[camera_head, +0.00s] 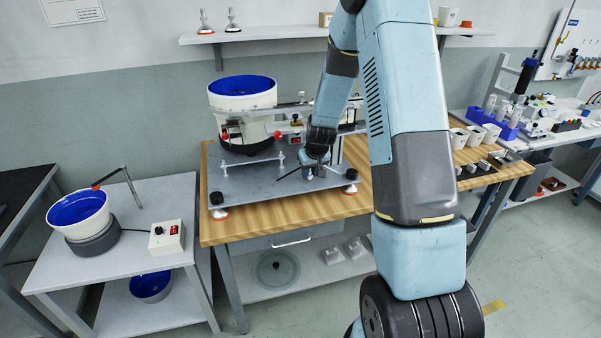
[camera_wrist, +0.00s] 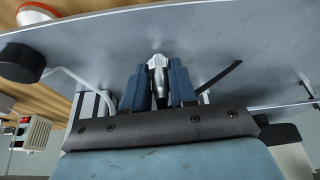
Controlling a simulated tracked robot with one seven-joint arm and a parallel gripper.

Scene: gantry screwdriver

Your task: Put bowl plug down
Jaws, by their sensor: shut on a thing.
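My gripper (camera_wrist: 158,88) is shut on a small silver piece with a rounded pale end, which I take to be the bowl plug (camera_wrist: 157,63). It sits between the two blue fingers, its end toward the grey plate (camera_wrist: 230,45). I cannot tell whether it touches the plate. In the head view my gripper (camera_head: 318,165) is low over the grey plate (camera_head: 240,185) on the wooden bench, and the plug is too small there to make out.
A smaller blue-lined bowl (camera_head: 78,213) and a control box (camera_head: 167,238) stand on the left side table. Round black knobs (camera_head: 216,198) mark the plate's front corners.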

